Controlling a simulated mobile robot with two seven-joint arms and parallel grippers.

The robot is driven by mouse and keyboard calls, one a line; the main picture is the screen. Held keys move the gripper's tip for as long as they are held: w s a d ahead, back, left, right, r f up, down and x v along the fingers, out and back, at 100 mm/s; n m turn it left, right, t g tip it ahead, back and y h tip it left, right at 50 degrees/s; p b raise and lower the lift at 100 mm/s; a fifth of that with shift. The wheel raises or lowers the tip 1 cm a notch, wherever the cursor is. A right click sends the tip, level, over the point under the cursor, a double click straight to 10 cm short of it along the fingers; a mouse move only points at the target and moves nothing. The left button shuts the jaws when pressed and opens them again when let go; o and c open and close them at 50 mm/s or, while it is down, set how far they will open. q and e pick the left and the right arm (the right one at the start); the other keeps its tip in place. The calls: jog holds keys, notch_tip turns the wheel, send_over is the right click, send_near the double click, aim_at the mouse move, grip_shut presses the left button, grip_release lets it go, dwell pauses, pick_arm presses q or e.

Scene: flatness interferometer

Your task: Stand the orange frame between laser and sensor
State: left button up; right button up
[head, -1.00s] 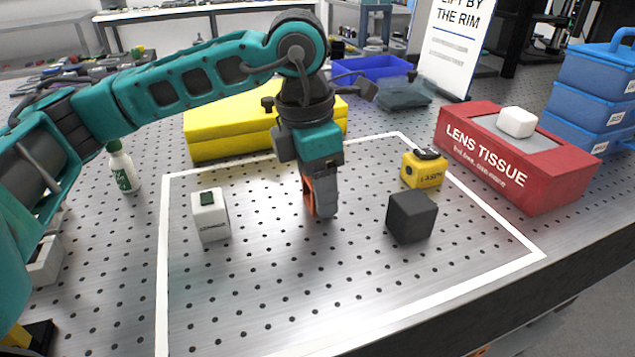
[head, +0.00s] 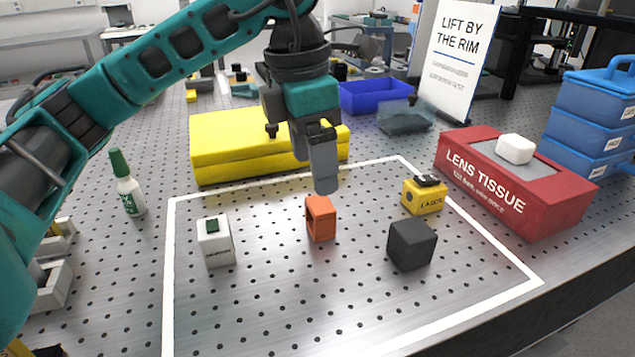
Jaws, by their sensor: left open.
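The orange frame (head: 320,218) stands upright on the perforated metal table, inside the white outline. The yellow laser (head: 424,195) is to its right and a little farther back. A white block with a dark green top (head: 215,242), which may be the sensor, is to its left. The frame stands between these two, apart from both. My left gripper (head: 323,180) is open and empty, above and slightly behind the frame in the picture, and clear of it. Its fingers overlap each other in this view. My right gripper is not in view.
A black cube (head: 411,245) sits in front of the laser. A red lens tissue box (head: 515,185) stands at the right, blue stacked boxes (head: 592,105) beyond it. A yellow case (head: 225,147) lies behind the outline. A bottle (head: 127,190) stands at left. The front area inside the outline is clear.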

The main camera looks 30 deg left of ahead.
aim_at(311, 207)
pick_arm(q)
notch_tip(311, 207, up, 3)
jog(key=shift+s+a+r, duration=0.1)
jog(key=shift+s+a, duration=0.05)
dwell(0.6)
